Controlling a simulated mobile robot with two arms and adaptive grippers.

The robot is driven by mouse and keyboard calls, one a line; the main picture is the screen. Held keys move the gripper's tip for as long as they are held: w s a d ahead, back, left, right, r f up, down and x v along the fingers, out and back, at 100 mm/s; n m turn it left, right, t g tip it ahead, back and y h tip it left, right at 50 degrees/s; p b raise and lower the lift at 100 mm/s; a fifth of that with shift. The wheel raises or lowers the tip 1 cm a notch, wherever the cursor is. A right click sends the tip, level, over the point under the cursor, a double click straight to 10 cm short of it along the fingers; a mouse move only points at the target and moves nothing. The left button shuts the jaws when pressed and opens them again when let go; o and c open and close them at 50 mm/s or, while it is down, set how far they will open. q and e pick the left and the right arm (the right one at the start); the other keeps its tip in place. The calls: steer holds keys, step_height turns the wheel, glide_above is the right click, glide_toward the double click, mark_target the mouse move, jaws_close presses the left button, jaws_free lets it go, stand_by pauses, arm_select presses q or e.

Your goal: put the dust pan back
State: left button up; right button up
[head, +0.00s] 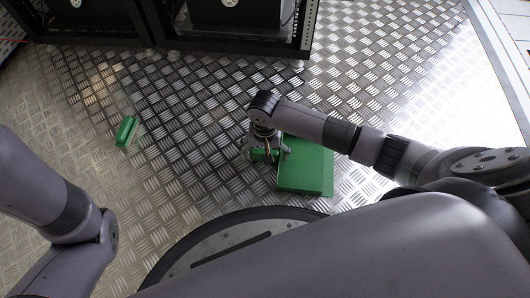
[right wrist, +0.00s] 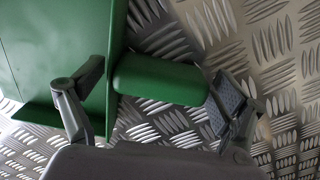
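The green dust pan (head: 306,170) lies on the metal floor in front of my base, with its short handle (head: 263,155) pointing left. My right gripper (head: 266,152) is down at the handle, pointing at the floor. In the right wrist view, the pan (right wrist: 55,45) fills the upper left, and its handle (right wrist: 160,80) lies between the two spread fingers of my right gripper (right wrist: 155,100). The fingers look open, and I see no clear grip on the handle. My left arm enters at the left of the head view, but its gripper is out of sight.
A small green block-like object (head: 126,131) lies on the floor at the left. Black racks (head: 225,43) stand along the back. The diamond-plate floor between the racks and my base is mostly clear. A pale edge strip (head: 497,62) runs along the right.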

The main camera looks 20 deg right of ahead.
steer(key=shift+o, duration=0.4)
step_height(320, 180, up, 12)
steer(key=p, duration=0.9)
steer(key=shift+r, duration=0.15)
